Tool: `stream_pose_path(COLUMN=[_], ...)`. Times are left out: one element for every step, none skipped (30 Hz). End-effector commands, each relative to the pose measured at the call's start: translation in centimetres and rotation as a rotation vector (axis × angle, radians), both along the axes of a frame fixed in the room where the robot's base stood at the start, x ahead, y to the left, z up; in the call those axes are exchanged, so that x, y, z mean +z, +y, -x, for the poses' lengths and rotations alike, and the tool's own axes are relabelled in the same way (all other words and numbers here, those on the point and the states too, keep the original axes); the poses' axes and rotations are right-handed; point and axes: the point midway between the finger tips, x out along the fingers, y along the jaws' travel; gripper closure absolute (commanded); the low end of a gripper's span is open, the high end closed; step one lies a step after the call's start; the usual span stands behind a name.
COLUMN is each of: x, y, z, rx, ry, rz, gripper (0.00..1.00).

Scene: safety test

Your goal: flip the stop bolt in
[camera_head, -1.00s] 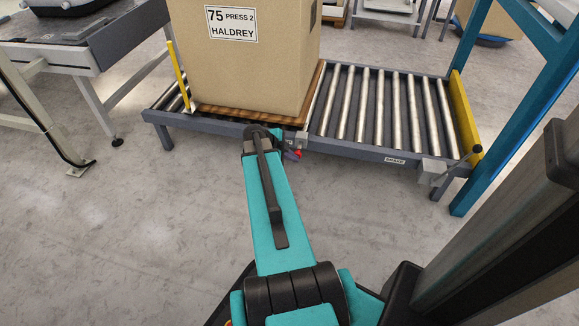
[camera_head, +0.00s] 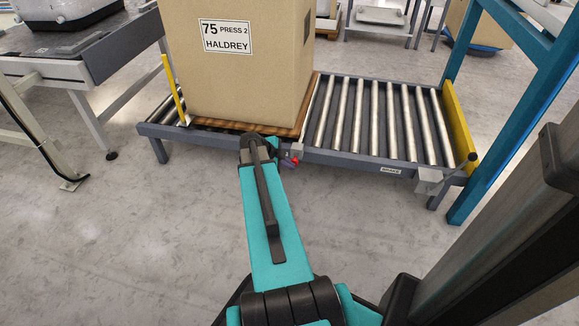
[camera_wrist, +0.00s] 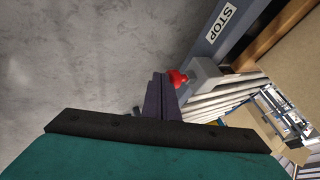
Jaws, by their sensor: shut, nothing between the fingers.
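The stop bolt shows as a red knob (camera_wrist: 178,78) at a grey bracket (camera_wrist: 212,76) on the conveyor's side rail, near a STOP label (camera_wrist: 221,22). In the head view the red knob (camera_head: 295,160) is at the front rail, below the big carton's right corner. My gripper (camera_wrist: 161,82) is shut and empty. Its dark fingertips are right beside the red knob, on its left in the wrist view; I cannot tell whether they touch. In the head view my arm's end hides most of the gripper.
A large carton (camera_head: 240,85) stands on a wooden pallet (camera_head: 309,104) on the roller conveyor (camera_head: 375,120). A BRAKE label (camera_head: 390,170) and a black-knobbed lever (camera_head: 472,157) are at the right. A blue post (camera_head: 478,180) rises beyond it. The floor in front is clear.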

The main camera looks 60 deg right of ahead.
Motion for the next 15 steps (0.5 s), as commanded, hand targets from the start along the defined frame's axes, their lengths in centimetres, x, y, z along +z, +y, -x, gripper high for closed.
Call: stream_pose_path(x=[-0.1,-0.2,-0.2,-0.2,-0.2,-0.2,-0.3,-0.3,-0.3,-0.3,-0.3,-0.3,-0.1,0.6,1.1], y=[0.5,0.7,1.1,1.3,1.6,1.9,2.2,2.4,2.7,2.9,3.2,3.5,3.7,3.9,4.2], z=[0.2,0.2,0.3,0.4,0.4,0.5,0.6,0.7,0.8,0.8,0.9,1.0,1.0,0.8,0.6], rx=[0.0,0.0,0.001,0.0,0.0,0.0,0.0,-0.001,-0.002,-0.003,-0.003,-0.003,-0.003,-0.002,-0.001], ry=[-0.001,-0.001,0.0,0.0,0.0,0.0,0.0,0.0,0.0,0.0,0.0,0.0,0.0,0.0,0.0], rz=[0.0,-0.001,-0.002,-0.002,-0.002,-0.003,-0.003,-0.004,-0.005,-0.005,-0.005,-0.005,-0.005,-0.004,-0.005], gripper=[1.0,1.0,1.0,1.0,1.0,1.0,1.0,1.0,1.0,1.0,1.0,1.0,1.0,1.0,1.0])
